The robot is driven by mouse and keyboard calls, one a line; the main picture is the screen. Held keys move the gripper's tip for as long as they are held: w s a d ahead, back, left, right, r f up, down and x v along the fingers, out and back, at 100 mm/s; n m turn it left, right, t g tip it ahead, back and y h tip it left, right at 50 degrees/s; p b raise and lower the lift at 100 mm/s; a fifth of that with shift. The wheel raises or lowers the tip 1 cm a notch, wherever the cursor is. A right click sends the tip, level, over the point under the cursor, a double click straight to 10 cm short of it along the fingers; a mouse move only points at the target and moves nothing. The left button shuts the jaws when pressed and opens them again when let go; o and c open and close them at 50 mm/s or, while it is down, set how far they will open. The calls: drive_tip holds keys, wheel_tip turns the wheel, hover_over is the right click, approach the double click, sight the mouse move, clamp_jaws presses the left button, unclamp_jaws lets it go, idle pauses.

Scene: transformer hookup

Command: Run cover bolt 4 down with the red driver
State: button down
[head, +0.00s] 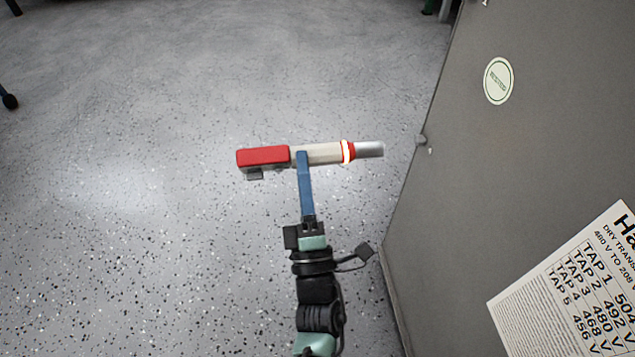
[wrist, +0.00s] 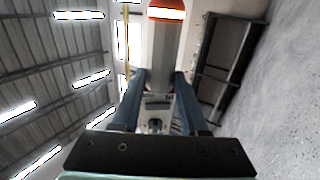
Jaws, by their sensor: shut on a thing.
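The red driver (head: 264,157) is held level in the head view, with a red rear block, a pale barrel, a bright ring and a grey metal nose pointing right. My gripper (head: 302,156) is shut on its barrel, with blue fingers from below. The wrist view shows the pale barrel and orange-red band of the driver (wrist: 166,45) between my fingers. A small bolt head (head: 421,140) sticks out at the left edge of the grey cabinet panel (head: 460,190). The driver's nose is apart from it, a short way left in the picture. I see no number on the bolt.
The cabinet fills the right side, with a round green-and-white sticker (head: 498,81) and a tap-voltage label (head: 575,290). Open speckled floor (head: 150,230) lies to the left. A dark castor leg (head: 8,98) shows at the far left edge.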

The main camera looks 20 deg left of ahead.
sight(324, 164)
drive_tip(key=shift+w+a+r, duration=0.2)
drive_tip(key=shift+w+r, duration=0.05)
drive_tip(key=shift+r, duration=0.1)
drive_tip(key=shift+f, duration=0.1)
drive_tip(key=shift+w+d, duration=0.5)
drive_tip(key=shift+d, duration=0.25)
drive_tip(key=shift+w+d, duration=0.45)
drive_tip(key=shift+d, duration=0.25)
drive_tip(key=shift+w+d, duration=0.5)
drive_tip(key=shift+d, duration=0.25)
drive_tip(key=shift+w+d+b, duration=0.25)
drive_tip(key=shift+w+d, duration=0.15)
drive_tip(key=shift+d, duration=0.25)
drive_tip(key=shift+w+d+b, duration=0.25)
drive_tip(key=shift+w+d, duration=0.15)
drive_tip(key=shift+d, duration=0.25)
idle(3.2)
drive_tip(key=shift+s+a, duration=0.65)
drive_tip(key=shift+a, duration=0.35)
drive_tip(key=shift+s+a, duration=0.65)
drive_tip(key=shift+a, duration=0.3)
